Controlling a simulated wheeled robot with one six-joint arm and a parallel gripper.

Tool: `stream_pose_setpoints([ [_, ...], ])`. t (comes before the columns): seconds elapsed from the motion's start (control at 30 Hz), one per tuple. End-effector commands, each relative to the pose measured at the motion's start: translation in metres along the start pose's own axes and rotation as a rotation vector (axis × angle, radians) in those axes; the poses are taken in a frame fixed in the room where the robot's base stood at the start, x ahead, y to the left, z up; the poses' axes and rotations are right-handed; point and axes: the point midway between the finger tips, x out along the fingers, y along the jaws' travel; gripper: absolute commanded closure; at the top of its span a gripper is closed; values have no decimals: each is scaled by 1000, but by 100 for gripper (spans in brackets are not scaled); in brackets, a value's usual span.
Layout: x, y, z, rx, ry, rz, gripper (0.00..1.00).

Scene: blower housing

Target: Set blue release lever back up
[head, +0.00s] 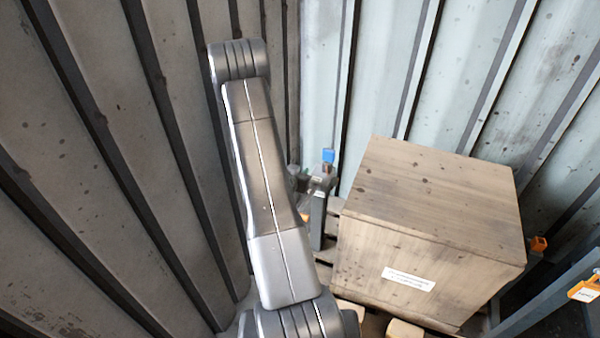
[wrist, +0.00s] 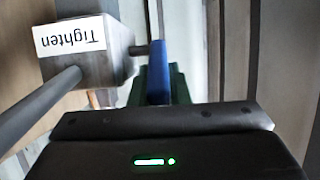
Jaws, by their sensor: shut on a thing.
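The blue release lever (wrist: 157,62) stands up in the middle of the wrist view, in front of my gripper. Its blue top (head: 328,156) also shows in the head view, left of the wooden crate. My gripper (wrist: 160,88) is shut on the lever, with dark green finger parts on both sides of it. The grey metal block (wrist: 90,60) beside the lever carries a white label reading "Tighten", upside down here. A short pin reaches from the block toward the lever. In the head view my arm hides part of the area around the lever.
A large wooden crate (head: 430,235) stands close to the right of the lever on a pallet. A grey rod (wrist: 40,108) runs from the block to the lower left in the wrist view. Ribbed metal walls (head: 100,150) close in on the left and back.

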Motion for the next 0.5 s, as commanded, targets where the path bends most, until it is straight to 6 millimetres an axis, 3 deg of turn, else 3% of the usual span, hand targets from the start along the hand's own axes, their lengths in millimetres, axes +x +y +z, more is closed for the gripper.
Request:
stream_pose_setpoints([
  [0.47, 0, 0, 0, 0, 0, 1, 100],
  [0.5, 0, 0, 0, 0, 0, 1, 82],
])
